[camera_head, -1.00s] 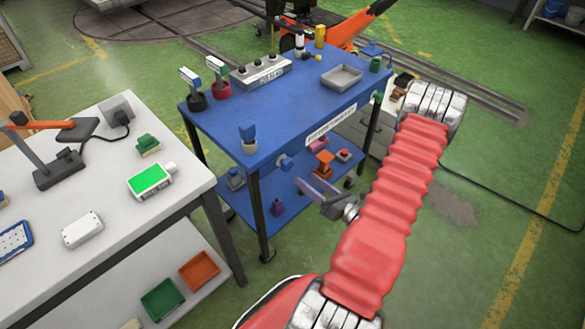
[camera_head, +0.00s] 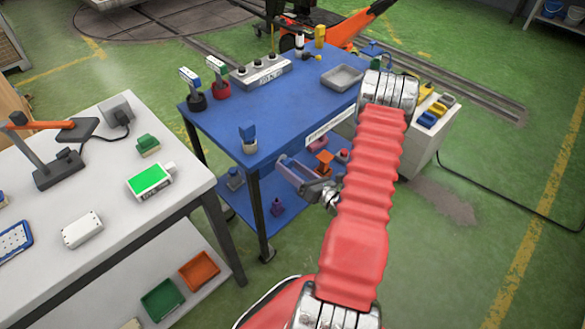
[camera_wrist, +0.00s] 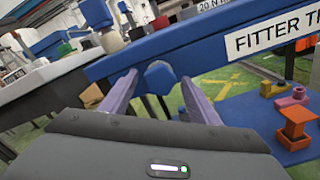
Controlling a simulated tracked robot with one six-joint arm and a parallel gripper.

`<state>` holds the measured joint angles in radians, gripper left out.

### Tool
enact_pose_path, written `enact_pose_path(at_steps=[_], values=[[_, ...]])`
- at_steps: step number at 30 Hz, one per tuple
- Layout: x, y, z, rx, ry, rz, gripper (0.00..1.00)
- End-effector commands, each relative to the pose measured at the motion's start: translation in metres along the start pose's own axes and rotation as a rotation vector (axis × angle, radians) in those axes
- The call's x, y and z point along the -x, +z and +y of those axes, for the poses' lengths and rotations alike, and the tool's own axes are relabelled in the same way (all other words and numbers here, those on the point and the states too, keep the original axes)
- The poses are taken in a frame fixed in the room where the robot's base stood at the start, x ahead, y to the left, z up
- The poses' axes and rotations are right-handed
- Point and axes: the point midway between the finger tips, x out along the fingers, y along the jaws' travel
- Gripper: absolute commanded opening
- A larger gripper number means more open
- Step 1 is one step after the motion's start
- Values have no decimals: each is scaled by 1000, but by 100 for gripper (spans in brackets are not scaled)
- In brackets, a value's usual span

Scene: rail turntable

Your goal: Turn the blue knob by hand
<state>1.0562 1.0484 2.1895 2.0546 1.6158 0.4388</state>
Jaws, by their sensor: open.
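The blue knob (camera_wrist: 160,76) sits on the front edge of the blue table (camera_wrist: 205,30), left of the white label strip. In the wrist view it shows between the two purple fingers of my gripper (camera_wrist: 159,80), with a gap on each side. My gripper is open. I cannot tell whether the fingertips reach past the knob's face. In the head view my gripper (camera_head: 286,163) is at the table's front edge, above the lower shelf, and hides most or all of the knob.
An orange block (camera_wrist: 295,122) stands on the lower blue shelf, right of my gripper. A blue block in a grey holder (camera_head: 248,139) stands on the tabletop's near corner. A white workbench (camera_head: 110,228) is at the left. A pale cabinet (camera_head: 425,150) stands right of my arm.

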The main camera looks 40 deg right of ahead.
Motion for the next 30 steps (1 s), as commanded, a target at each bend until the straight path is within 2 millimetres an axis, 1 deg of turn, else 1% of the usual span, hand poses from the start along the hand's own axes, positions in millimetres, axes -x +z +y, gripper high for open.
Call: enact_pose_path(at_steps=[4,20,21,30], values=[[0,0,0,0,0,0,55],[1,0,0,0,-1,0,18],[1,2,-4,1,-2,0,18],[1,0,-2,-34,-5,0,18]])
